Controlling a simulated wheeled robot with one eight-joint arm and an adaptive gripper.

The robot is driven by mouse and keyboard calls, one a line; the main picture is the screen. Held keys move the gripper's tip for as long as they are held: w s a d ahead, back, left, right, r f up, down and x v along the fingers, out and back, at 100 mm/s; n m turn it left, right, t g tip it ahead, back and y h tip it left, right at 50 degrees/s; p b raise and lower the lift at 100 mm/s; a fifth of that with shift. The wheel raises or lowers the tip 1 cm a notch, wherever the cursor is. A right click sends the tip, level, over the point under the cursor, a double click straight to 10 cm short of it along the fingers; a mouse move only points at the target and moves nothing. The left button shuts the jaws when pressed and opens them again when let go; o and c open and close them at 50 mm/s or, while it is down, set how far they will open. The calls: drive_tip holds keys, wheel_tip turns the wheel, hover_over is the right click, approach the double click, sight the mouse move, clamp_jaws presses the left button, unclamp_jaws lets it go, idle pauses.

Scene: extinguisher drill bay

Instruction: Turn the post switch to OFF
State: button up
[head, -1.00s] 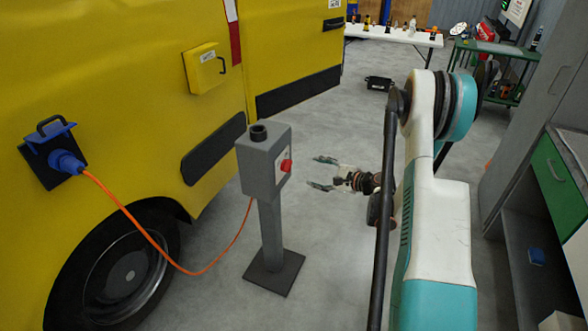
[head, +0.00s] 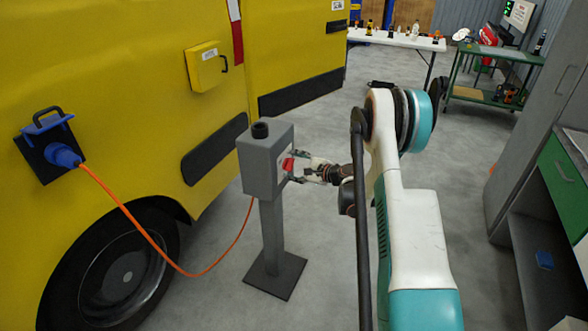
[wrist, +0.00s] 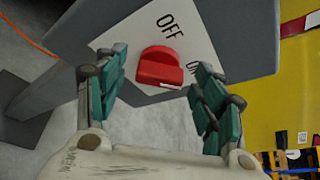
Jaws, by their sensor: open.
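The post switch is a grey box (head: 262,165) on a grey post, with a red knob (head: 288,164) on its right face. In the wrist view the red knob (wrist: 158,68) sits on a white plate (wrist: 208,40) marked OFF above it and ON, partly covered by a finger, to its right. A small white mark shows on the knob's lower edge. My gripper (head: 298,168) is at the plate, open. Its teal fingers (wrist: 161,66) lie on either side of the knob, with gaps visible on both sides. Whether the fingertips reach past the knob's front is unclear.
A yellow vehicle (head: 120,75) stands close on the left, with a blue plug (head: 66,156) and an orange cable (head: 150,238) running to the post. A cabinet (head: 560,165) stands at the right. A white table (head: 408,40) and green cart (head: 495,92) are behind.

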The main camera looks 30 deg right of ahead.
drive_tip(key=shift+w+a, duration=0.1)
drive_tip(key=shift+w, duration=0.1)
drive_tip(key=c, duration=1.1)
drive_tip(key=shift+o, duration=0.2)
